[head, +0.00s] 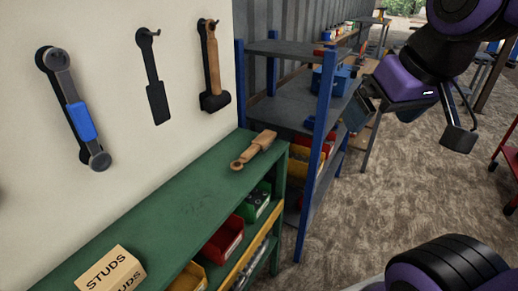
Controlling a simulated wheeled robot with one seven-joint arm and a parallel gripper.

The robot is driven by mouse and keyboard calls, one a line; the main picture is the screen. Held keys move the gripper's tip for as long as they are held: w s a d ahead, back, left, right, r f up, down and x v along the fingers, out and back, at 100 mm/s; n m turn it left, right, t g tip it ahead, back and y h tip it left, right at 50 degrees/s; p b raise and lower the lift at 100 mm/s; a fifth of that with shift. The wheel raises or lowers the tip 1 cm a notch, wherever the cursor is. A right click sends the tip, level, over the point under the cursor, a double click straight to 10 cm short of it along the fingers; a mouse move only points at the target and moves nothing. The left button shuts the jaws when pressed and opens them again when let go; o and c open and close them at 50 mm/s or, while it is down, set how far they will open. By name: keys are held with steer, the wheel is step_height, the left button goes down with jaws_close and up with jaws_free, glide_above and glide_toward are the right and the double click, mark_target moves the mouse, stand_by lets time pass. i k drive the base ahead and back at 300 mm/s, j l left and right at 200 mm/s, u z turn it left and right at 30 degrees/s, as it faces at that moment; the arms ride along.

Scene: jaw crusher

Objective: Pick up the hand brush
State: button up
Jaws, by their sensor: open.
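The hand brush (254,149) has a light wooden body and handle. It lies on the green bench top (178,201), near the bench's far right end, with its rounded handle end toward the lower left. Its bristles cannot be made out. My gripper (358,113) is at the upper right, in front of the blue-framed shelf and apart from the brush. It is open, and nothing shows between its fingers.
A box marked STUDS (112,272) stands on the bench's near end. Red (224,240) and green (256,203) bins sit below the top. Tools, including a hammer (213,65), hang on the wall. A blue-posted shelf (318,150) stands beyond the bench. The middle bench top is clear.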

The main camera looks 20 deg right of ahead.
mark_target(263, 141)
steer(key=i+l, duration=0.2)
steer(key=i+l+u, duration=0.15)
steer(key=l, duration=0.3)
steer(key=i+l, duration=0.2)
steer(key=i+l+u, duration=0.1)
steer(key=l, duration=0.35)
steer(key=i, duration=0.1)
